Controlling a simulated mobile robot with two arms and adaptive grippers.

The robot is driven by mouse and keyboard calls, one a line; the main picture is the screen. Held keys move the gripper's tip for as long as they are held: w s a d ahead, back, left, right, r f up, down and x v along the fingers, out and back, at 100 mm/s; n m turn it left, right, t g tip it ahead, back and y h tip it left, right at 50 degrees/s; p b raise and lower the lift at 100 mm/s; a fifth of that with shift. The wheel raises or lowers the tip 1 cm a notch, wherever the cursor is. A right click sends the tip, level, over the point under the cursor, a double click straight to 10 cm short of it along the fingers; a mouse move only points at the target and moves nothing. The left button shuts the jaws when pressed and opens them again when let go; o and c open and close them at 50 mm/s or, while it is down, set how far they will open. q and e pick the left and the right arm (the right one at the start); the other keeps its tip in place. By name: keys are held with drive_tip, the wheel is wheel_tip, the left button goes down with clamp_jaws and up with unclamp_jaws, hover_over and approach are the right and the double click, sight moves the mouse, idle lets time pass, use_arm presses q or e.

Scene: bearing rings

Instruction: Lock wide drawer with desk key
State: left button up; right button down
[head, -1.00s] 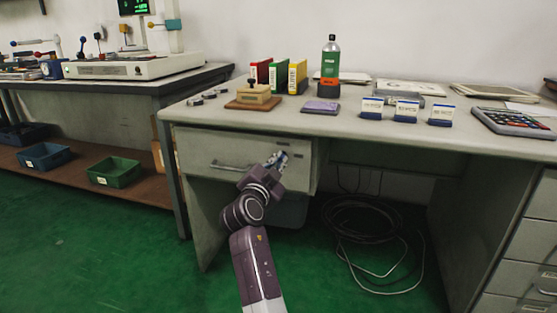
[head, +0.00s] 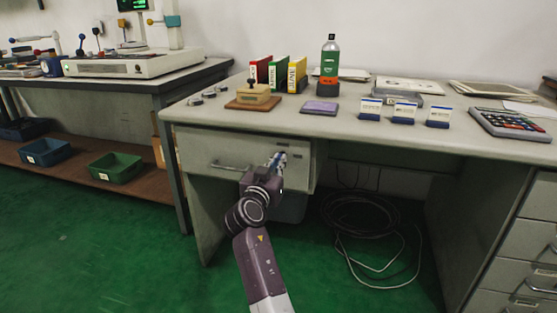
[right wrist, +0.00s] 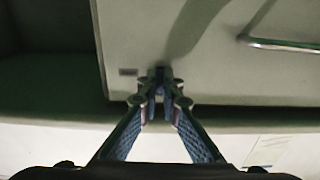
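The wide drawer (head: 205,148) is under the left part of the desk and looks shut, with a bar handle (head: 232,167) on its front. In the right wrist view the drawer front (right wrist: 210,75) fills the upper right, with the handle (right wrist: 280,44) at the right edge. My right gripper (head: 279,160) is at the right part of the drawer front. Its fingertips (right wrist: 159,80) are close together on a small dark piece, apparently the desk key, mostly hidden by the fingers. Whether it sits in a lock cannot be seen. My left gripper is out of view.
The desk top (head: 330,122) above carries a stamp on a wooden base (head: 253,98), binders (head: 279,73), a green bottle (head: 330,58), a purple pad (head: 320,107) and a calculator (head: 508,124). Coiled cable (head: 360,215) lies on the floor under the desk.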

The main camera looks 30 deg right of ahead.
idle(0.3)
drive_tip(key=c, duration=2.2)
unclamp_jaws()
drive_tip(key=shift+o, duration=0.2)
